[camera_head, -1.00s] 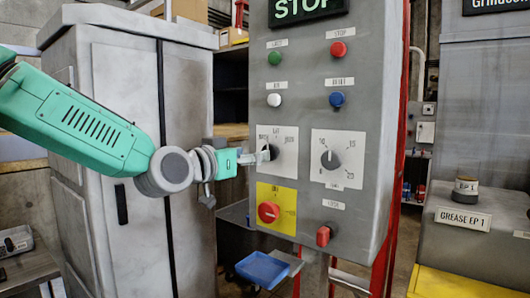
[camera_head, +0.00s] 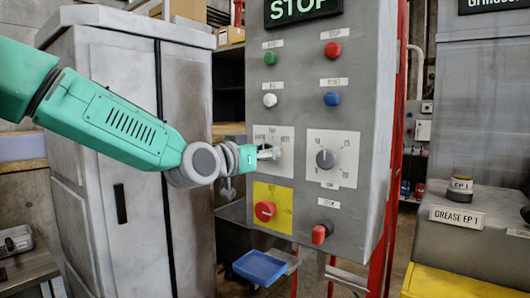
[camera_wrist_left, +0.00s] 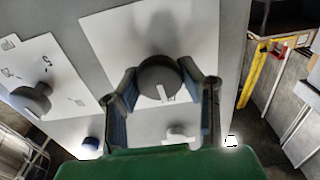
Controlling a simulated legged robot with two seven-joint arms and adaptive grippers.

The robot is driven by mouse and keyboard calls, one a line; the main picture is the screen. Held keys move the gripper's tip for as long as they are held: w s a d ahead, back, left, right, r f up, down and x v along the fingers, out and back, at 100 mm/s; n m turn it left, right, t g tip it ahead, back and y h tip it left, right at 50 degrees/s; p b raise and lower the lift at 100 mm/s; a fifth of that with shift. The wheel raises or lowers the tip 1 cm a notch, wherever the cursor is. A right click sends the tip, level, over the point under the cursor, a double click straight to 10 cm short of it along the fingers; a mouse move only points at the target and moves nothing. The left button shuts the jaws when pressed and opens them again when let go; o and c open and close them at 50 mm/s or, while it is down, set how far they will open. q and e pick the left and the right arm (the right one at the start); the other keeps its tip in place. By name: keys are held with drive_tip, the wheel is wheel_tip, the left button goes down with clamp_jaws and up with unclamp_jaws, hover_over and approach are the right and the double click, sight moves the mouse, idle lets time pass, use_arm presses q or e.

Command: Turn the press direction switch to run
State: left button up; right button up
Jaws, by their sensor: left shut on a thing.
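The press direction switch is a dark round knob with a pale pointer line (camera_wrist_left: 158,82), on a white plate (camera_head: 285,133) on the grey control panel. In the head view my left gripper (camera_head: 270,153) reaches it from the left and mostly hides the knob. In the left wrist view the fingers of my left gripper (camera_wrist_left: 163,95) stand on both sides of the knob, closed on it. The plate's labels are too blurred to read. My right gripper is not in view.
A second dial (camera_head: 326,159) is right of the switch. A red knob on a yellow plate (camera_head: 265,211) is below. White (camera_head: 270,100) and blue (camera_head: 332,99) buttons are above, under a lit STOP sign (camera_head: 296,8). A grey cabinet (camera_head: 100,150) stands left of the panel.

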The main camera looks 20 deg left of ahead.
use_arm(q)
drive_tip(key=shift+r, duration=0.1)
drive_tip(key=shift+w+a, duration=0.1)
drive_tip(key=shift+a, duration=0.05)
idle(0.5)
drive_tip(key=shift+m, duration=0.5)
drive_tip(key=m+b, duration=0.1)
drive_tip(key=m, duration=0.3)
drive_tip(key=shift+d+m+b, duration=0.15)
drive_tip(key=shift+m+b, duration=0.3)
drive_tip(key=shift+m, duration=0.75)
drive_tip(key=shift+d+m+b, duration=0.1)
drive_tip(key=shift+m+b, duration=0.35)
drive_tip(key=shift+m, duration=0.75)
